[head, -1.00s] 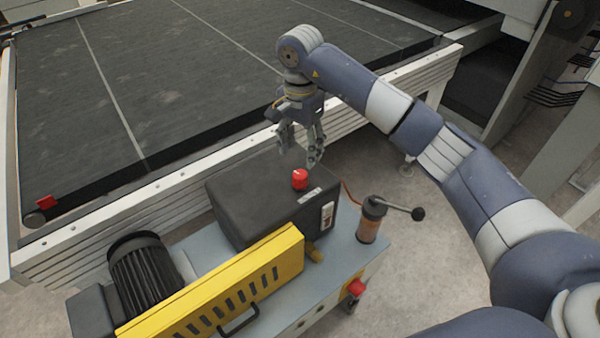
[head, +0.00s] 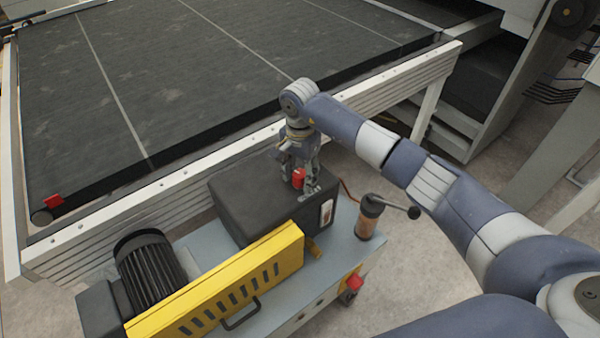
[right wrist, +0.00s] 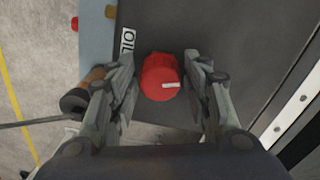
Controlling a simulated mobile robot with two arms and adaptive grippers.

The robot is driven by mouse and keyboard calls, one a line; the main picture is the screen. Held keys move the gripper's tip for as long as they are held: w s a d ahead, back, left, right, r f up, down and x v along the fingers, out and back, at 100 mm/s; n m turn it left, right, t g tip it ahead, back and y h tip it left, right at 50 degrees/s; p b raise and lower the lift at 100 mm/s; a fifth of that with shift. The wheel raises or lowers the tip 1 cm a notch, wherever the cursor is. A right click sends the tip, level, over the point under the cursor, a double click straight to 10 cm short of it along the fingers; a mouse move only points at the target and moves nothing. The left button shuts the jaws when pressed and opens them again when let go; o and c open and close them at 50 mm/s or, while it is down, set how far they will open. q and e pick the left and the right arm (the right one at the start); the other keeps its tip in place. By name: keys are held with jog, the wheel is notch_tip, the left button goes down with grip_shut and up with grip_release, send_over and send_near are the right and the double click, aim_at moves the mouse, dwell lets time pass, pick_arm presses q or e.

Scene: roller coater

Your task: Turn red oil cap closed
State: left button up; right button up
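The red oil cap (head: 298,178) sits on top of the dark grey oil box. It also shows in the right wrist view (right wrist: 160,77), round, with a white mark on its top pointing right. My right gripper (head: 304,190) is lowered around the cap, one finger on each side. In the right wrist view my right gripper (right wrist: 160,80) is open, with a visible gap between each finger and the cap. My left gripper is not in view.
The dark box (head: 245,205) stands on a blue-grey cart (head: 345,262) behind a yellow guard (head: 225,285). A cylinder with a black-knobbed lever (head: 370,215) stands close right of the box. A black motor (head: 150,265) is at left; a conveyor frame (head: 210,170) runs behind.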

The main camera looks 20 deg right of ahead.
jog(key=c, duration=0.6)
jog(key=shift+o, duration=0.2)
